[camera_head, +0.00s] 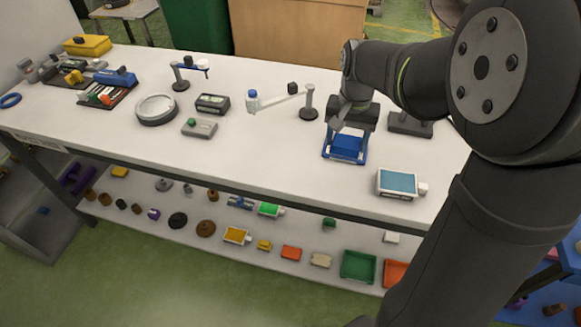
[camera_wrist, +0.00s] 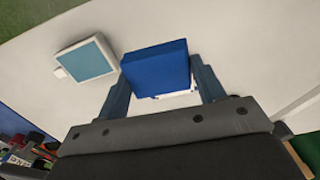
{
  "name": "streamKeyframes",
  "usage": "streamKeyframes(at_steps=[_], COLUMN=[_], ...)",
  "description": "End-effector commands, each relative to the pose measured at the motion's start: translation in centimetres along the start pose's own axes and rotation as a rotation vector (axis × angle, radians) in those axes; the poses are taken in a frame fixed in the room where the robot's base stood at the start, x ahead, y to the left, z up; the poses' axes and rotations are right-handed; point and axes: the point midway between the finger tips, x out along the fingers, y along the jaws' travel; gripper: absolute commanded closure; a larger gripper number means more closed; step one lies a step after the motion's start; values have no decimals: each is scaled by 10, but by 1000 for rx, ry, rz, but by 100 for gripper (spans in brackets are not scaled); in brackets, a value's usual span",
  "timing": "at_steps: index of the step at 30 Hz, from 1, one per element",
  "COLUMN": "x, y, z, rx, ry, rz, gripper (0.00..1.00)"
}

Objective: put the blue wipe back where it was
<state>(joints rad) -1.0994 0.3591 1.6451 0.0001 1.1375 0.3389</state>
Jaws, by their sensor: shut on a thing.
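The blue wipe (camera_head: 348,143) shows as a flat blue block on the right half of the white bench, at my gripper (camera_head: 345,155). In the wrist view the wipe (camera_wrist: 157,66) sits between the two blue-grey fingers of my gripper (camera_wrist: 162,85), which is shut on it. A white edge shows just under the wipe's near side; I cannot tell what it belongs to. I also cannot tell whether the wipe touches the bench top.
A white box with a teal top (camera_head: 398,182) stands right of the wipe, near the front edge; it also shows in the wrist view (camera_wrist: 85,60). A dark stand (camera_head: 410,124) is behind. A post with a white beam (camera_head: 280,101) stands left. The bench front-left is clear.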

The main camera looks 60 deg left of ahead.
Motion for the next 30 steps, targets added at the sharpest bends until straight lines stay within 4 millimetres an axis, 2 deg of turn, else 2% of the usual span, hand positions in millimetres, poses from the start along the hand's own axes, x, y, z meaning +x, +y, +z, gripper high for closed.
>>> streamKeyframes(at_steps=[1,8,18,21,25,30], x=[-1,4,50,59,66,77], y=[-9,-33,-108,-124,-136,-138], z=[3,7,9,9,9,9], rx=[-12,-29,-30,-28,-26,-24], ry=[1,-2,-2,-2,0,-3], rz=[0,1,1,1,0,2], gripper=[56,56,56,56,56,56])
